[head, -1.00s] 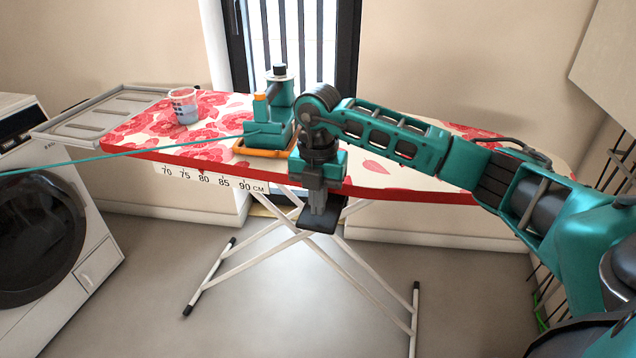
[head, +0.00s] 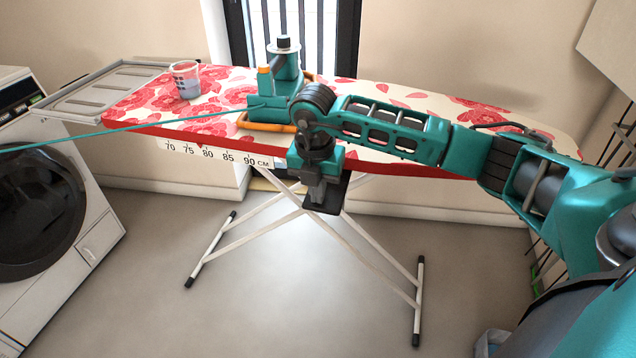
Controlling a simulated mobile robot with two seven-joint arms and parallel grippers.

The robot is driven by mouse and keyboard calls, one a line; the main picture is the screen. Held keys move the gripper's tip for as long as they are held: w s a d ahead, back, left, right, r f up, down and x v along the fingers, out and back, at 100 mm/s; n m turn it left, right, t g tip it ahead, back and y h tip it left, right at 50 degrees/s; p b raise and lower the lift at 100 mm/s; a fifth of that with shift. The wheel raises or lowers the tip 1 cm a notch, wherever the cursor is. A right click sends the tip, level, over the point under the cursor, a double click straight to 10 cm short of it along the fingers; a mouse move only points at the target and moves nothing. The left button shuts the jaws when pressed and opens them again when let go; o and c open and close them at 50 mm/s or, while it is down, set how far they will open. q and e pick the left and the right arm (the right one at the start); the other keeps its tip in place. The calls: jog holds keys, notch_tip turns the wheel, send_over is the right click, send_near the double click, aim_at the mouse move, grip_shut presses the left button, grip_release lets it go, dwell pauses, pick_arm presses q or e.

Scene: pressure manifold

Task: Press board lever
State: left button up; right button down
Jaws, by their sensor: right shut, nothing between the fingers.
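The ironing board (head: 400,165) stands in the middle with a red floral cover and a centimetre scale along its front edge. A dark flat lever plate (head: 343,196) sits under the front edge, above the crossed legs. My right gripper (head: 317,198) points down at the plate and partly covers it. Its fingers are together with nothing between them. The fingertips overlap the plate; whether they touch it cannot be told. My left gripper is not in view.
A teal unit (head: 284,82) with an orange ring stands on the board, a teal line running left from it. A cup (head: 186,85) holding bluish liquid stands farther left. A washing machine (head: 60,185) is at the left. The floor in front is clear.

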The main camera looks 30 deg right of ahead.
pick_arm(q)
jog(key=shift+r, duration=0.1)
pick_arm(e)
jog(key=shift+r+p, duration=0.75)
jog(key=shift+r, duration=0.1)
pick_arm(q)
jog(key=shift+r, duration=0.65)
